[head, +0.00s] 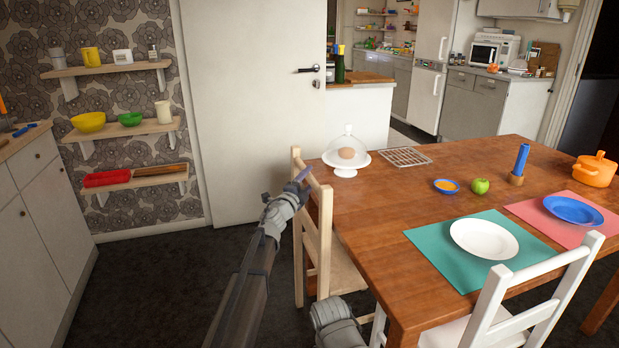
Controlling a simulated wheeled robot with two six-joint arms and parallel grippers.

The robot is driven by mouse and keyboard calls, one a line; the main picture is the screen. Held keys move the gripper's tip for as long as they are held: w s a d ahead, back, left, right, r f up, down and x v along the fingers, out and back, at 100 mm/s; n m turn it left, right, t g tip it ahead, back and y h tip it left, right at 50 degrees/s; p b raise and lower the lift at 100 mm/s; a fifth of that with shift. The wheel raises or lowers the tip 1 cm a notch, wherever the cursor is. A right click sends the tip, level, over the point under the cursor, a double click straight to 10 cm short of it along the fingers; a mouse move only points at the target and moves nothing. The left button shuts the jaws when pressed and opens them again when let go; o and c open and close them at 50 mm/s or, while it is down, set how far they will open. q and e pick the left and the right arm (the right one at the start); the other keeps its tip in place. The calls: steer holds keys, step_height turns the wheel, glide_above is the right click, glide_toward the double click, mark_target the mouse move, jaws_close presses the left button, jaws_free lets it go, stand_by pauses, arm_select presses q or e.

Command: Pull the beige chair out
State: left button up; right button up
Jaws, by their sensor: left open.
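The beige chair (325,239) stands at the left end of the wooden table (380,210), its seat partly under the tabletop edge. Its back faces left, toward the white door. My left gripper (303,175) is open at the top rail of the chair's back. Its fingers overlap the rail in the picture; I cannot tell whether they touch it. My left arm hides part of the floor beside the chair. My right gripper is not in view; a grey link of mine shows at the bottom middle.
A white chair (490,310) stands at the table's near side. The dark floor (165,285) left of the beige chair is clear as far as the white cabinet (35,230). A cake stand with a glass dome (347,160) sits near the table's left end.

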arm_select(q)
steer(key=shift+w+d, duration=0.2)
steer(key=shift+w, duration=0.15)
steer(key=shift+c, duration=0.2)
steer(key=shift+s, duration=0.1)
jaws_close()
steer(key=shift+a, duration=0.1)
stand_by(0.8)
